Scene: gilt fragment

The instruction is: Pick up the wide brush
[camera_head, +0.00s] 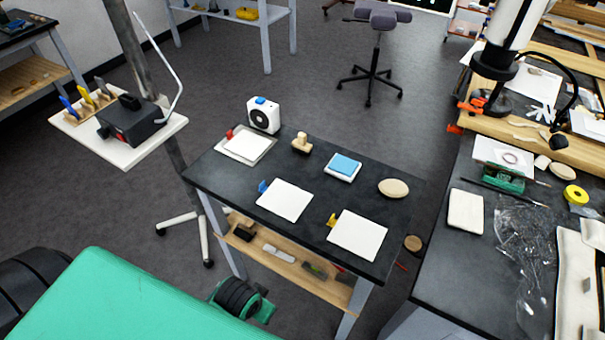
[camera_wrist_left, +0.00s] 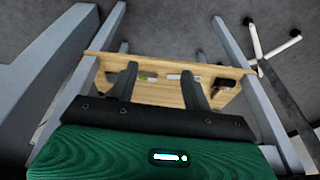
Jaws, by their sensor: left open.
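I cannot single out the wide brush with certainty. A small pale wooden piece with a raised knob (camera_head: 302,143) stands at the back of the dark table and could be it, but its bristles cannot be made out. My left gripper (camera_wrist_left: 159,72) is open and empty in the left wrist view, its two dark fingers apart and pointing toward the wooden lower shelf (camera_wrist_left: 150,95). In the head view my green left arm comes in at the bottom left, low before the table, and its fingertips are hidden. My right gripper is not in view.
The dark table (camera_head: 235,190) holds white sheets, a blue pad (camera_head: 345,164), an oval pale piece (camera_head: 393,188) and a white device (camera_head: 263,115). Its lower shelf (camera_head: 265,260) holds small objects, including a dark block (camera_head: 243,231). A cluttered workbench (camera_head: 440,270) stands at right.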

